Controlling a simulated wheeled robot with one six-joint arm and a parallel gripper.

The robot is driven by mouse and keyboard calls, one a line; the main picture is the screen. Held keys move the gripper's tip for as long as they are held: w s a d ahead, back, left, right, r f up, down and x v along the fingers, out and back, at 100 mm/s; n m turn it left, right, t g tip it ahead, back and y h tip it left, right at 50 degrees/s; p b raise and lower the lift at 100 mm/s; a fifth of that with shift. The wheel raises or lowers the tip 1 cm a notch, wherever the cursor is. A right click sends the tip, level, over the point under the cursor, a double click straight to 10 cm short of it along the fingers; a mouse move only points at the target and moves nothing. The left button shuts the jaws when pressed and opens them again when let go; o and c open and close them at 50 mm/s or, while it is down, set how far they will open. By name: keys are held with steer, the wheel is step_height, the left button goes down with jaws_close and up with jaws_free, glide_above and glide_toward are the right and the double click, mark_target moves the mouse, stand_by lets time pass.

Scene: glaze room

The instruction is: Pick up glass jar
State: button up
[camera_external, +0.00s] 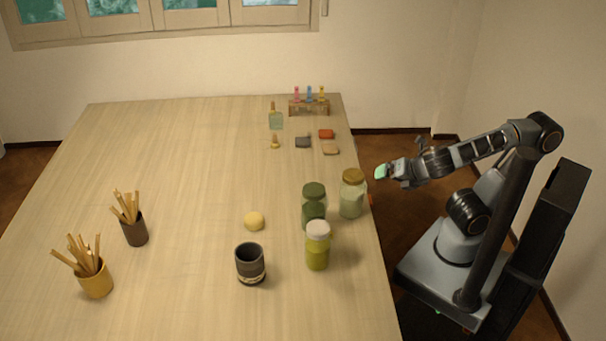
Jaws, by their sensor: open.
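Three lidded jars stand upright near the table's right edge. One is a pale green jar with a brown lid (351,197), one is a dark green jar with a dark green lid (314,208), and one is a yellow-green jar with a pale lid (318,248). I cannot tell which of them the task calls the glass jar. My gripper (381,172) is open, just off the table's right edge and to the right of the brown-lidded jar, apart from it. The space between its fingers is too small to see clearly.
A dark cup (250,264) and a yellow ball (254,221) are left of the jars. Two brush pots (134,230) (95,281) stand at left. The table's (170,160) middle is clear.

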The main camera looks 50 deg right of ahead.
mark_target(358, 176)
steer(key=s+a+r+n+t+y+b, duration=0.1)
steer(key=a+r+n+t+y+b, duration=0.2)
steer(key=n, duration=0.8)
steer(key=shift+t+h, duration=0.3)
steer(key=shift+t, duration=0.5)
steer(key=x, duration=0.2)
steer(key=p+x, duration=0.1)
steer(key=x, duration=0.1)
steer(key=a+x, duration=0.1)
steer(key=x, duration=0.1)
steer(key=shift+w+p, duration=0.3)
steer(key=shift+a+f+b+x, duration=0.1)
steer(key=shift+b+x, duration=0.1)
steer(key=shift+x, duration=1.1)
steer(key=shift+a+f+b+x, duration=0.1)
steer(key=shift+b+x, duration=0.05)
steer(key=shift+x, duration=1.2)
steer(key=shift+w+a+f, duration=0.1)
steer(key=shift+w, duration=0.3)
jaws_close()
